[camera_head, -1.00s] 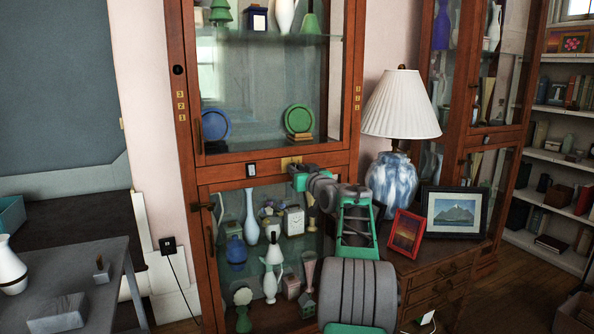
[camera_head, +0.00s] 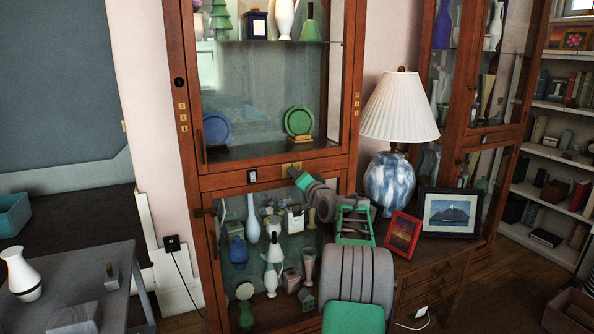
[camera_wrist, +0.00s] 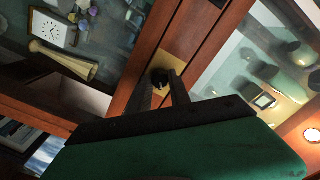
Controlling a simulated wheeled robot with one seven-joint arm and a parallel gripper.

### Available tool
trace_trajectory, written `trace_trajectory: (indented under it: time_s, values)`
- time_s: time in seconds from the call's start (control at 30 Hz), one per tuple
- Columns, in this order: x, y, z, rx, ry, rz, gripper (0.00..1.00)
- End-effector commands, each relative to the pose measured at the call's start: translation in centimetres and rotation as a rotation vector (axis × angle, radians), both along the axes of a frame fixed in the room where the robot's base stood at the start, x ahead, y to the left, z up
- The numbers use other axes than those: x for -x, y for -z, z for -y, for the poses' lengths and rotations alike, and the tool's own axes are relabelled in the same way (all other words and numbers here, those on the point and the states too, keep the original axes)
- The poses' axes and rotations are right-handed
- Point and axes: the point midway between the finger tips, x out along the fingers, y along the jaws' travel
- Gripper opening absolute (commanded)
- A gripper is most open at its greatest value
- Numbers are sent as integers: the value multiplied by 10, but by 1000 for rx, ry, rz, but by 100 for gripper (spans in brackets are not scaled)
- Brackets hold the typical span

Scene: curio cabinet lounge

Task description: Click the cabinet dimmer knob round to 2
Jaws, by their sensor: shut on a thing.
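The dimmer knob (camera_wrist: 160,77) is a small dark round knob on a brass plate (camera_wrist: 183,54) on the cabinet's wooden crossrail. The brass plate also shows in the head view (camera_head: 291,166), just above my gripper (camera_head: 294,174). In the wrist view, the two dark fingers of my gripper (camera_wrist: 162,86) reach up to the knob and are shut on it, one on each side. The fingers partly cover the knob. I cannot make out any scale marks or the pointer, so its setting is not readable.
The glass-fronted cabinet (camera_head: 187,150) holds vases, a clock and plates behind its doors. A small switch plate (camera_head: 252,176) sits left of the brass plate. A lamp (camera_head: 399,110) and two picture frames (camera_head: 404,234) stand close to the right of my arm. A grey table (camera_head: 95,290) is at left.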

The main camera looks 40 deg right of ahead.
Motion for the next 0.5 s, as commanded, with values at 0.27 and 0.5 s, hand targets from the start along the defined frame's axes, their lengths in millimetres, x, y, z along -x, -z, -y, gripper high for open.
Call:
trace_trajectory:
  time_s: [0.27, 0.5]
  values:
    - [0, -3, 0, -143, 0, 43, 0]
    - [0, -1, 0, -194, 0, 59, 0]
